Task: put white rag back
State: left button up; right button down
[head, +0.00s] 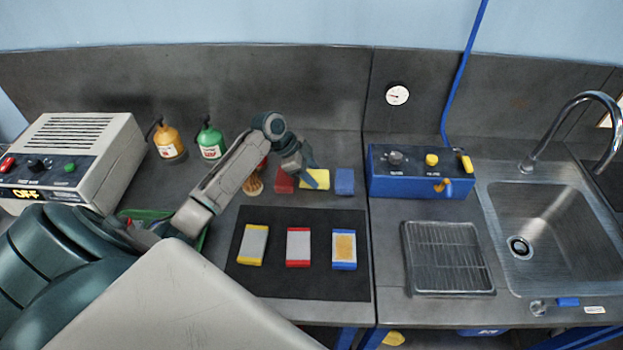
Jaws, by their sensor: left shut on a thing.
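No white rag can be made out in the head view; part of the bench is hidden by my arm. My left gripper (312,181) reaches over the back of the bench from the left. It is shut at the yellow block (322,184), which it partly covers; the grip itself is hard to see. A red block (282,182) is just left of it and a blue block (345,182) just right. My right gripper is not in view.
A dark mat (310,285) holds yellow-, red- and blue-edged pads. A brush (255,183), orange bottle (168,141) and green bottle (210,142) stand behind. A green tray (150,214) is mostly hidden. Right are a blue control box (420,183), wire rack (447,258) and sink (553,235).

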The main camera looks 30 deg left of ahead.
pick_arm(q)
jog(key=shift+f, duration=0.25)
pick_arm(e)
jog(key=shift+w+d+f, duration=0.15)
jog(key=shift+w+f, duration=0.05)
pick_arm(q)
jog(key=shift+f, duration=0.2)
jog(key=o, duration=0.9)
jog(key=shift+r, duration=0.15)
jog(key=b+v, duration=0.4)
jog(key=v, duration=0.6)
jog(key=shift+a+r, duration=0.15)
jog(key=shift+a, duration=0.05)
jog(key=shift+v, duration=0.85)
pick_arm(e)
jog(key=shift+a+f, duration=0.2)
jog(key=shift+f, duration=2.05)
pick_arm(q)
jog(key=shift+d, duration=0.1)
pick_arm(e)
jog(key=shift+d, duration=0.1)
